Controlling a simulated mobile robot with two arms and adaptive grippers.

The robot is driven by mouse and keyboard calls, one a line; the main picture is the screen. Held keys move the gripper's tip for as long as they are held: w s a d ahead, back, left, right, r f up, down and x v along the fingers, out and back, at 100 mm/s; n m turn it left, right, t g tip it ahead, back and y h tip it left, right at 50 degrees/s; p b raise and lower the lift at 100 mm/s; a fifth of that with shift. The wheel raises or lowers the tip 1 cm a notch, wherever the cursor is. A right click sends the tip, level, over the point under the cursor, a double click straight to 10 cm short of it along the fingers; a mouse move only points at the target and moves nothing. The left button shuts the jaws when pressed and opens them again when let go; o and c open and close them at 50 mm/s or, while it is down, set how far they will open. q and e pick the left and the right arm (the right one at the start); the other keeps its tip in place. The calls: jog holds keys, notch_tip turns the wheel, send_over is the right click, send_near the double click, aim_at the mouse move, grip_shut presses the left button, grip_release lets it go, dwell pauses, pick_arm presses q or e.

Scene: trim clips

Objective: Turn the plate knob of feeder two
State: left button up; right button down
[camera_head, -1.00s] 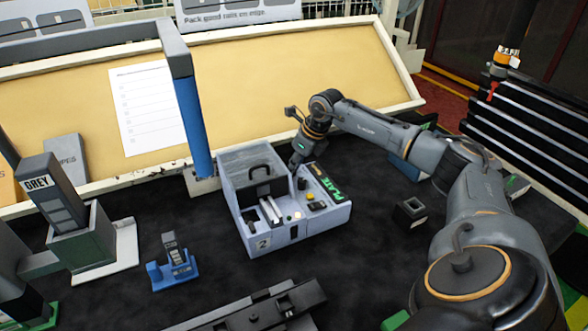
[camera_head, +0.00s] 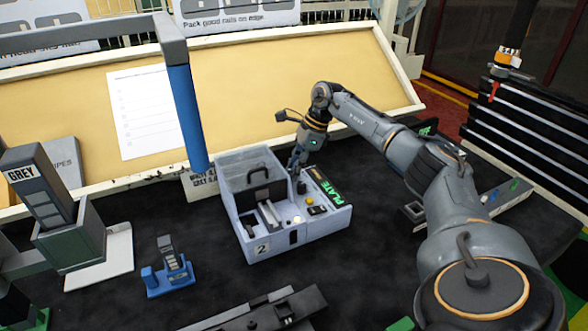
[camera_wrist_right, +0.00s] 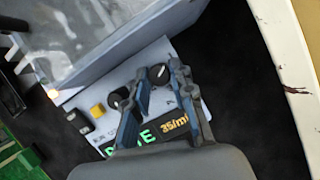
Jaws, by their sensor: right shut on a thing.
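Feeder two (camera_head: 262,247) is a light grey box marked 2, in the middle of the dark table in the head view. Its right-hand panel carries a yellow button, dark controls and a green PLATE display (camera_head: 327,186), which also shows in the right wrist view (camera_wrist_right: 135,141). The black plate knob (camera_wrist_right: 158,73) with a white mark is near the panel's far end. In the right wrist view the fingers (camera_wrist_right: 162,78) are closed around this knob. A second black knob (camera_wrist_right: 118,98) is beside the left finger. My left gripper is out of view.
A small blue holder (camera_head: 170,275) and a GREY bin (camera_head: 68,245) are at the left. A dark rail fixture (camera_head: 275,312) lies in front. The sloped tan board's edge (camera_wrist_right: 290,70) is close to the gripper.

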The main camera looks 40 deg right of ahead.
dwell(0.5)
jog(key=c, duration=1.4)
grip_release()
jog(key=v, duration=1.2)
